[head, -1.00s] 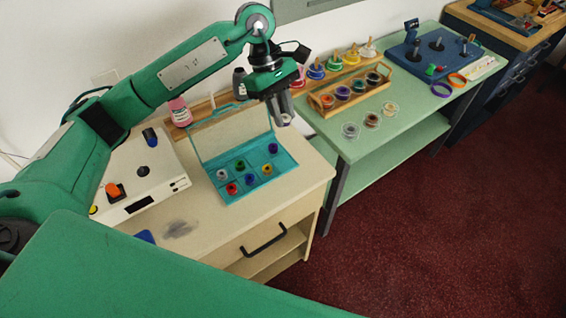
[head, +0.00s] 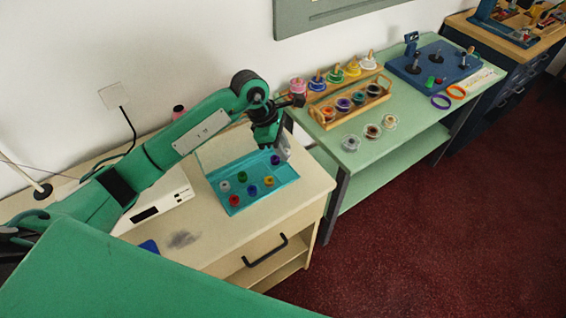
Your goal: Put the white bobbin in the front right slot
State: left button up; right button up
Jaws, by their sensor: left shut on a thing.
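The teal bobbin box (head: 240,209) stands open on the cream counter with its lid raised at the back. It holds a pale grey-white bobbin (head: 224,186), a green one (head: 242,177) and a purple one (head: 275,160) in the back row. Red (head: 234,201), blue (head: 252,190) and yellow (head: 268,181) bobbins sit in the front row. The front right slot (head: 287,172) looks empty. My left gripper (head: 284,153) points down over the box's right end, shut on a small pale thing, apparently the white bobbin, mostly hidden by the fingers. My right gripper is not in view.
To the right, a green table (head: 410,115) carries a wooden tray of spools (head: 350,103), several loose clear-rimmed bobbins (head: 372,131) and a blue board.

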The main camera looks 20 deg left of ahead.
pick_arm(q)
send_over(288, 175)
jog(key=a, duration=0.2)
jog(key=f, duration=0.4)
jog(key=shift+s+d+f+p, duration=0.1)
jog(key=shift+d+f+p, duration=0.05)
jog(key=shift+d+p, duration=0.15)
notch_tip(288, 175, down, 3)
jog(key=shift+f+p, duration=0.15)
jog(key=shift+p, duration=0.45)
jog(key=shift+f, duration=0.35)
jog(key=shift+f, duration=0.1)
jog(key=shift+f+b, duration=0.15)
jog(key=shift+b, duration=0.15)
jog(key=o, duration=0.6)
jog(key=shift+o, duration=0.2)
